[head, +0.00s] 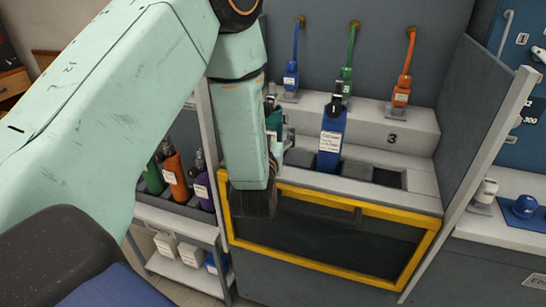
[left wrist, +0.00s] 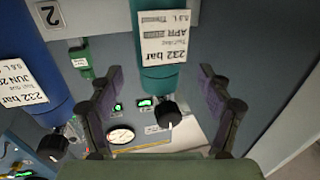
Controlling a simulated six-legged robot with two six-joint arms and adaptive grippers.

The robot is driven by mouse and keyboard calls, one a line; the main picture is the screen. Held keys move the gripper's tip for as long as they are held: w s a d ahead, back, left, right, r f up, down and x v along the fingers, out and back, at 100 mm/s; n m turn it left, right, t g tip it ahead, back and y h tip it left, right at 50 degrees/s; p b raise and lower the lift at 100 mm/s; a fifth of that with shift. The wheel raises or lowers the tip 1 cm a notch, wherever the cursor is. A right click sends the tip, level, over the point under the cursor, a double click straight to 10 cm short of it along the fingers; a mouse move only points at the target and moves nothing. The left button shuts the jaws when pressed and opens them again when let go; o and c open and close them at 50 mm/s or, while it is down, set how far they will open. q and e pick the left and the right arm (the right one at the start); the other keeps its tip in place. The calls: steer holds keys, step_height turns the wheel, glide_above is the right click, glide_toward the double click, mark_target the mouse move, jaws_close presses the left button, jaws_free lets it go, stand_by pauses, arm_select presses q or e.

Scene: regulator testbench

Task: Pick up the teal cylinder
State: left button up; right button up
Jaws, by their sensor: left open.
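The fingers stand on either side with gaps; I see no contact. In the head view, only a strip of the teal cylinder (head: 273,120) shows, behind my left forearm and wrist. My left gripper is mostly hidden there. My right gripper is not in view.
A blue cylinder (head: 331,138) stands to the right of the teal one in the rack; an empty slot (head: 388,178) lies further right. A yellow-framed window (head: 330,235) is below. Blue, green and orange hoses (head: 410,55) rise behind. More cylinders (head: 175,178) stand on the left shelf.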

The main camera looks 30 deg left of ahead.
mark_target(270, 121)
arm_select(q)
steer(key=shift+x, duration=1.05)
steer(key=shift+w+a, duration=0.2)
steer(key=shift+w, duration=0.2)
steer(key=shift+s+d+r, duration=0.1)
steer(key=shift+d, duration=0.05)
steer(key=c, duration=1.5)
steer(key=shift+r, duration=0.15)
